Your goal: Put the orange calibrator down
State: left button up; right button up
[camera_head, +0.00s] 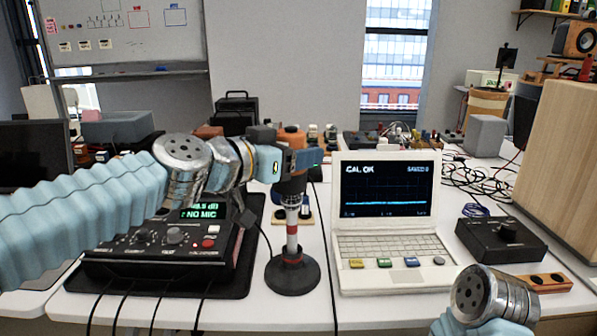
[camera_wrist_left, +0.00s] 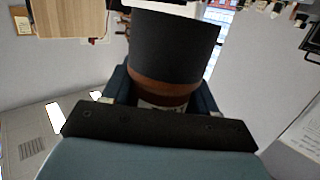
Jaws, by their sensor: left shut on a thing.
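The orange calibrator (camera_head: 292,138) is upright in my left gripper (camera_head: 290,162), above the desk. Its dark lower part (camera_head: 291,186) shows below the fingers. In the left wrist view the calibrator is a dark cylinder (camera_wrist_left: 172,45) with an orange-brown band, between the fingers (camera_wrist_left: 160,98). I cannot tell whether the calibrator touches the stand's top. Only a metal joint of my right arm shows at the lower right; its gripper is out of view.
A black meter box (camera_head: 165,250) reading "NO MIC" sits on a dark mat at left. A white laptop (camera_head: 390,220) reading "CAL OK" stands right of the stand. A black knob box (camera_head: 500,239) and a wooden cabinet (camera_head: 555,160) are at right. Cables cross the desk's front.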

aim_at(298, 172)
pick_arm(q)
jog(key=f+b, duration=0.1)
jog(key=f, duration=0.1)
jog(key=w+f+b, duration=0.1)
jog(key=f, duration=0.1)
jog(key=shift+w+d+f, duration=0.15)
jog(key=shift+d+f, duration=0.05)
jog(key=shift+f, duration=0.05)
jog(key=shift+r, duration=0.15)
jog(key=o, duration=1.4)
